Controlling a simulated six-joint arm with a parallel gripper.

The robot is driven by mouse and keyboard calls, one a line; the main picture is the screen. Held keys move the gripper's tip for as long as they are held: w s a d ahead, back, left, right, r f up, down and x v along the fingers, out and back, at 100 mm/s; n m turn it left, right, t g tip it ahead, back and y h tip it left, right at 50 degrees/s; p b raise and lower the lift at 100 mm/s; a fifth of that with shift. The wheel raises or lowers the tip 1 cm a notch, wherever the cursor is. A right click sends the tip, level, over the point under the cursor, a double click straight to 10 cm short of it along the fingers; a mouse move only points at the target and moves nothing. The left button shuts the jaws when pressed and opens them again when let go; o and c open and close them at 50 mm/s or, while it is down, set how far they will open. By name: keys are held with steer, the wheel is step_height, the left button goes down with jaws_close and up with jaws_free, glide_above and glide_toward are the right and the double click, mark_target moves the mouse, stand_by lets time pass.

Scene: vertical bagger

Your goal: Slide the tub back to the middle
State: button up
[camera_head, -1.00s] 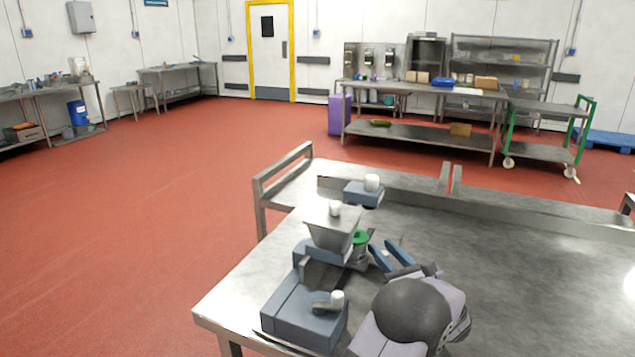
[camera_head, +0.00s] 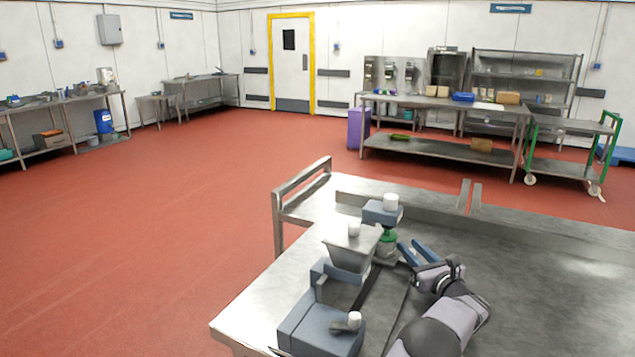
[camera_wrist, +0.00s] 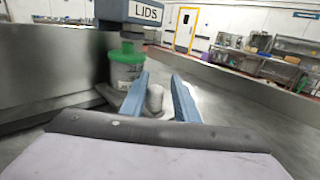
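The tub (camera_head: 387,248) is white with a green lid or top. It stands at the bagger under a blue-grey block (camera_head: 381,213); in the wrist view that block reads LIDS (camera_wrist: 140,12). The tub also shows upright in the wrist view (camera_wrist: 125,73), left of my left finger. My gripper (camera_head: 417,253) is just right of the tub, low over the steel table. Its blue fingers are apart in the wrist view (camera_wrist: 160,92). A white rounded thing (camera_wrist: 155,98) shows between them; its distance is unclear. I cannot tell whether the left finger touches the tub.
The bagger's grey hopper (camera_head: 351,247) and blue-grey housing (camera_head: 318,325) stand left of my arm. A dark track (camera_head: 384,297) runs along the machine. A raised steel edge (camera_head: 520,208) borders the table's far side. The tabletop (camera_head: 560,290) to the right is clear.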

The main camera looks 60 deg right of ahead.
steer(key=b+v, duration=0.1)
steer(key=v, duration=0.1)
steer(key=b+v, duration=0.1)
steer(key=v, duration=0.2)
steer(key=b+v, duration=0.2)
steer(key=shift+s+a+f, duration=0.1)
steer(key=shift+s+f, duration=0.1)
steer(key=shift+f, duration=0.05)
steer(key=s+d+r+m+g+h+p, duration=0.25)
steer(key=d+r+m+g+p, duration=0.2)
steer(key=r+g, duration=0.35)
step_height(320, 180, up, 6)
steer(key=w+g+p, duration=0.2)
steer(key=p, duration=0.1)
steer(key=w+a+r+n+t+y+p, duration=0.2)
steer(key=w+a+n+p, duration=0.1)
steer(key=w, duration=0.6)
steer(key=w+a+r+n+t+y+p, duration=0.1)
steer(key=w+a+r+n+p, duration=0.2)
steer(key=w, duration=0.6)
steer(key=w+a+r+n+t+y+p, duration=0.2)
steer(key=w+a+r+n+p, duration=0.1)
steer(key=w+a+n, duration=0.3)
steer(key=shift+w+a+t+y, duration=0.35)
steer(key=shift+w+a, duration=0.95)
steer(key=shift+w, duration=0.35)
steer(key=shift+r+n, duration=0.1)
steer(key=shift+n, duration=0.15)
